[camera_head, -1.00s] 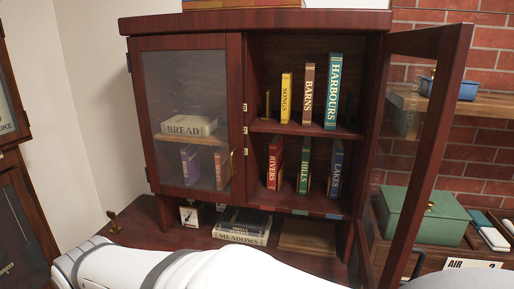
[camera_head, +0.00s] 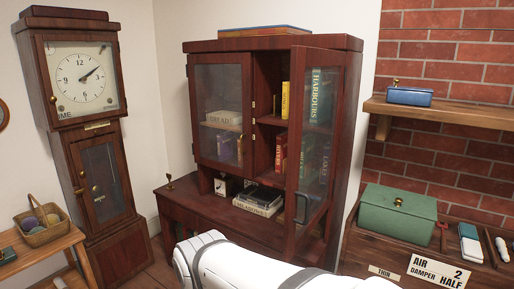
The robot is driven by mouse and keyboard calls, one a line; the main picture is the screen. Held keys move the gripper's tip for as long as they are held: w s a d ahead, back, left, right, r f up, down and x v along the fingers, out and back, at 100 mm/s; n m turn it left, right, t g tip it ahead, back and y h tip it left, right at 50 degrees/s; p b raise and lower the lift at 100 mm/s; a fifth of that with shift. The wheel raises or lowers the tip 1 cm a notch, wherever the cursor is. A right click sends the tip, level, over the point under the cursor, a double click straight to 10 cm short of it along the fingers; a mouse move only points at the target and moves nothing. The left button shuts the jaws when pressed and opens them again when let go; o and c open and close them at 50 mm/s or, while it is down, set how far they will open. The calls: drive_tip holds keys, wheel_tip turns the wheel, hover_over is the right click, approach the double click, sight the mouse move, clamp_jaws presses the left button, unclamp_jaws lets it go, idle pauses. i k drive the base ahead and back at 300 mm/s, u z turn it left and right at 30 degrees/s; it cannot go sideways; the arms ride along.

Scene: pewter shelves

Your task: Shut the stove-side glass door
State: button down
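The glass door (camera_head: 322,135) on the right of the dark red cabinet (camera_head: 272,46), nearest the brick-wall side, stands open. It swings out toward me, and its free edge is at the left in the picture. A dark curved pull (camera_head: 303,208) sits low on its outer face. Books show beside it and through its glass. The left glass door (camera_head: 221,115) is shut. My white arm crosses the bottom of the view, below the open door. My gripper is out of view.
A green box (camera_head: 398,213) and label cards (camera_head: 437,272) stand on the right-hand surface. A wooden shelf (camera_head: 450,110) with a blue box (camera_head: 409,97) is above. A tall clock (camera_head: 85,140) stands left. Books (camera_head: 259,200) lie on the ledge under the cabinet.

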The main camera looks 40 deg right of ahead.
sight(302, 57)
drive_tip(key=u, duration=0.05)
drive_tip(key=k, duration=0.45)
drive_tip(key=z, duration=1.25)
drive_tip(key=i, duration=1)
drive_tip(key=k, duration=0.5)
drive_tip(key=z, duration=0.35)
drive_tip(key=i, duration=0.35)
drive_tip(key=z, duration=0.1)
